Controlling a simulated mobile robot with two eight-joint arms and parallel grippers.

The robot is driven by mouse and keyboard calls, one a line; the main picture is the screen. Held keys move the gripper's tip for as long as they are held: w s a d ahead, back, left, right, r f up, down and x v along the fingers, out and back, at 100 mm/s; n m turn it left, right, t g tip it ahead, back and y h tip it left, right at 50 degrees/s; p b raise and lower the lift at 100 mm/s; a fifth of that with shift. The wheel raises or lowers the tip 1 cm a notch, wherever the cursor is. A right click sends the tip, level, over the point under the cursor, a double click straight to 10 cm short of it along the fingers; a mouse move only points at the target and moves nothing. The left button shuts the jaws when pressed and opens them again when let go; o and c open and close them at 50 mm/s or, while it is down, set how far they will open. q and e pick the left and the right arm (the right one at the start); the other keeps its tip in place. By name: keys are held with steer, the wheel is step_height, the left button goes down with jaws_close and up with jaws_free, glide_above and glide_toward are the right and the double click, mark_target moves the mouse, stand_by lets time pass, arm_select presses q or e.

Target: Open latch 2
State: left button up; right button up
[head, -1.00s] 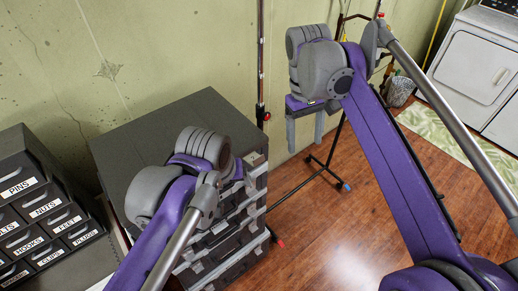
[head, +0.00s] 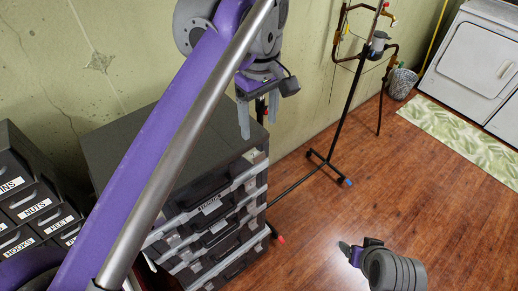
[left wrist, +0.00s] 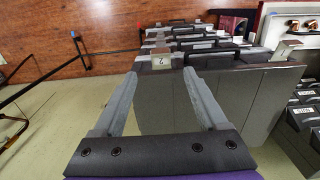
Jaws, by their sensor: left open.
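A stack of dark cases (head: 150,135) with grey latches stands against the wall. A grey latch (head: 257,156) shows at the top case's front right corner. In the left wrist view, a latch plate marked 2 (left wrist: 161,60) lies beyond and between my fingertips. My left gripper (head: 258,118) is open and empty, fingers pointing down, above and behind that corner in the head view; its two fingers also show in the left wrist view (left wrist: 160,78). I see no contact with the latch. My right gripper (head: 348,250) is low over the floor at the lower right; its jaw opening is unclear.
Labelled drawers (head: 35,200) stand left of the cases. A black wheeled stand (head: 330,160) is by the wall, its leg reaching toward the stack. A washer (head: 475,60) and leaf-pattern rug (head: 460,135) are at the right. Wood floor between is open.

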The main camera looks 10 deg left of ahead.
mark_target(259, 155)
arm_select(q)
step_height(259, 155, down, 10)
steer(key=shift+f+b, duration=0.15)
steer(key=shift+b, duration=0.25)
